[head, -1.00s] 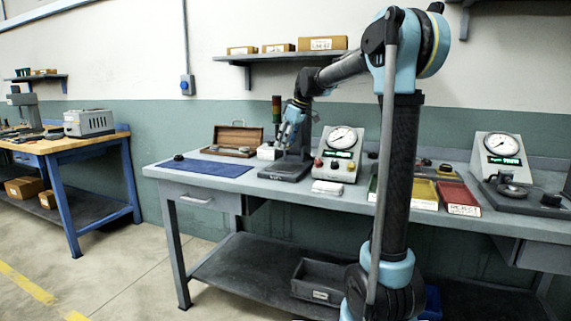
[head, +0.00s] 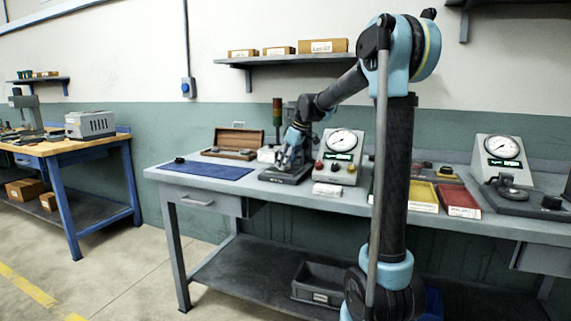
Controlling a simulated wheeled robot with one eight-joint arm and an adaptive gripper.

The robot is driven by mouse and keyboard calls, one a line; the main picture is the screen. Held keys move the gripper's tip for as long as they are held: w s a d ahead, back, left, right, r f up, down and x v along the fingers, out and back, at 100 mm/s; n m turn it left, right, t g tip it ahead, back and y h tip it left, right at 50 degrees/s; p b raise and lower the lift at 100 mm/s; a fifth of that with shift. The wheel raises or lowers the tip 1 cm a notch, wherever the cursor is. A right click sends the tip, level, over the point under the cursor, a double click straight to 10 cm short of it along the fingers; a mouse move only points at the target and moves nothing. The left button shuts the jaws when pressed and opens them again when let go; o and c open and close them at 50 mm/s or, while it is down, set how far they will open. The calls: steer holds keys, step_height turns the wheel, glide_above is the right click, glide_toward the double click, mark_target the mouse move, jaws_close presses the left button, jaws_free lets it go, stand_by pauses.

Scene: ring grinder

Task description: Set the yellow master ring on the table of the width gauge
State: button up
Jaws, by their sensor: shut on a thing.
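The left gauge station on the grey bench has a dark base plate (head: 273,177) with an upright column, and a grey dial box (head: 349,171) beside it. I take this to be the width gauge. My gripper (head: 284,163) is low over that base plate, in front of the column, fingers pointing down. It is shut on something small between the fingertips. The yellow master ring cannot be made out there; fingers and distance hide it. Whether it touches the gauge table cannot be told.
A blue mat (head: 207,170) and an open wooden case (head: 237,139) lie to the left. Yellow (head: 424,196) and red (head: 458,199) trays and a second dial gauge (head: 500,150) stand to the right.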

steer(key=o, duration=1.1)
steer(key=shift+o, duration=0.2)
steer(key=v, duration=1.2)
steer(key=shift+s, duration=0.1)
